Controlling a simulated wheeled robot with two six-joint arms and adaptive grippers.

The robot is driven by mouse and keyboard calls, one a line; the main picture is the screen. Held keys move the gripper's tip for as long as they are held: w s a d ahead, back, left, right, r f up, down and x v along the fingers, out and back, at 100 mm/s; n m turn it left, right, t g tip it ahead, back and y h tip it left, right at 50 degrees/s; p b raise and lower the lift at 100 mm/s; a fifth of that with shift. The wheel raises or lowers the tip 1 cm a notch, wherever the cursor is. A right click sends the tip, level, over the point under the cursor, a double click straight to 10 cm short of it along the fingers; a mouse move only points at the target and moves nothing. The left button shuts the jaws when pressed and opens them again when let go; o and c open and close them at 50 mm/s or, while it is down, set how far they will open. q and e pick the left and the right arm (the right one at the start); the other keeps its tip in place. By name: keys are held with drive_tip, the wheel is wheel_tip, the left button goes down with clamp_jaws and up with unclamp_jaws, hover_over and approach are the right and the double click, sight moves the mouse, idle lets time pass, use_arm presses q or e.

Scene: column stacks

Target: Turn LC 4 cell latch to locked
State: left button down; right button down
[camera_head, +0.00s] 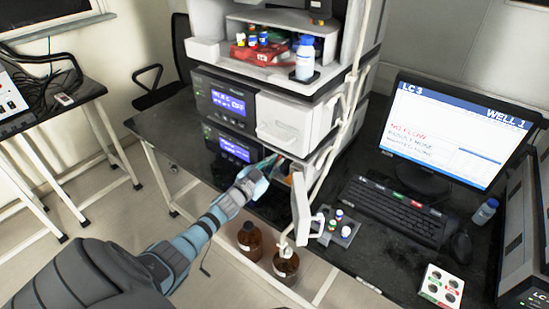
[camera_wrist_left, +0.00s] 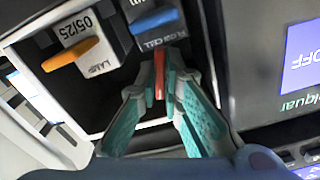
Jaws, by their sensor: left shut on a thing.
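My left gripper (camera_head: 268,167) reaches into the open front compartment of the lower module in the instrument stack. In the left wrist view its teal fingers (camera_wrist_left: 160,80) are closed on a thin red latch tab (camera_wrist_left: 159,76), which stands roughly upright in that picture. Just beyond the fingertips is a blue handle (camera_wrist_left: 155,21) with a label that seems to read FLOW CELL. Left of it is an orange handle (camera_wrist_left: 72,53) on a white block labelled LAMP. No LC 4 marking is legible. My right gripper is not in view.
A white door (camera_head: 301,208) hangs open beside the compartment. Tubing runs down to brown bottles (camera_head: 286,266) at the bench front. A small tray of vials (camera_head: 338,228), a keyboard (camera_head: 396,208) and a monitor marked LC 3 (camera_head: 455,130) stand to the right.

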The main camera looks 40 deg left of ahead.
use_arm(q)
drive_tip(key=shift+n+p, duration=0.65)
drive_tip(key=shift+n, duration=1.25)
drive_tip(key=c, duration=1.7)
unclamp_jaws()
drive_tip(key=s, duration=1.2)
drive_tip(key=shift+d, duration=0.15)
